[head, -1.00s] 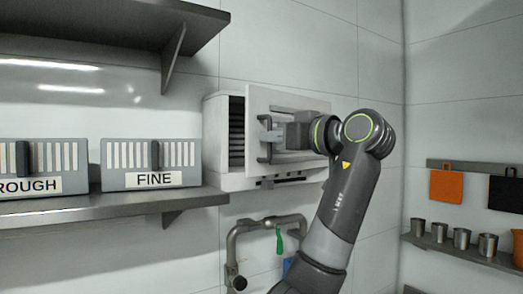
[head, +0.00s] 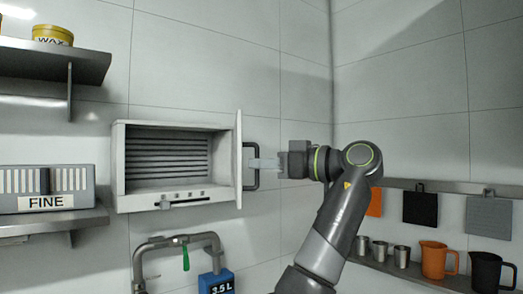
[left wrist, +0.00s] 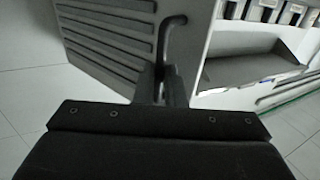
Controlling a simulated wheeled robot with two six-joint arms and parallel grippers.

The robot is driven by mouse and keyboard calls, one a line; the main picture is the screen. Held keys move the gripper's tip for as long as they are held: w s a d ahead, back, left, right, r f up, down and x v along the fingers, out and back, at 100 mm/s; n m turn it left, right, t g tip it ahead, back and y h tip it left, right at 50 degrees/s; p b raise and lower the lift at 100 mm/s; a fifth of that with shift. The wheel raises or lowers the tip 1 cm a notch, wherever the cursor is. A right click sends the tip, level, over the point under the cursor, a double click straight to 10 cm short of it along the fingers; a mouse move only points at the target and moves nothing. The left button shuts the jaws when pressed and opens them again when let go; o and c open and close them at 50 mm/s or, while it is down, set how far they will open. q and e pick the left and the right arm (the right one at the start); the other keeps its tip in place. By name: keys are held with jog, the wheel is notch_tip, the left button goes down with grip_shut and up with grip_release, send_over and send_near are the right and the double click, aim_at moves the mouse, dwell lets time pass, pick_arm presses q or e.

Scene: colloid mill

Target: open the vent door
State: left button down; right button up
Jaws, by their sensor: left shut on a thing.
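The vent door (head: 239,158) is a pale panel at the right side of the white vent box (head: 118,170). It stands swung out, seen nearly edge-on, and the box front is open with dark slats (head: 165,158) showing inside. A dark bar handle (head: 255,178) is on the door's outer side. My left gripper (head: 262,163) reaches it from the right and is shut on the handle. In the left wrist view the fingers (left wrist: 161,88) close around the lower part of the handle (left wrist: 167,42). My right gripper is not in view.
A shelf (head: 60,220) with a FINE box (head: 50,190) is left of the vent. Pipes (head: 175,240) and a blue 3.5 L container (head: 216,282) are below. Cups and jugs (head: 435,260) stand on a shelf at the right.

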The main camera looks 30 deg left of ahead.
pick_arm(q)
jog(key=shift+w+d+r+n+g+p, duration=0.4)
jog(key=shift+w+d+g+p, duration=0.15)
jog(key=shift+w, duration=0.15)
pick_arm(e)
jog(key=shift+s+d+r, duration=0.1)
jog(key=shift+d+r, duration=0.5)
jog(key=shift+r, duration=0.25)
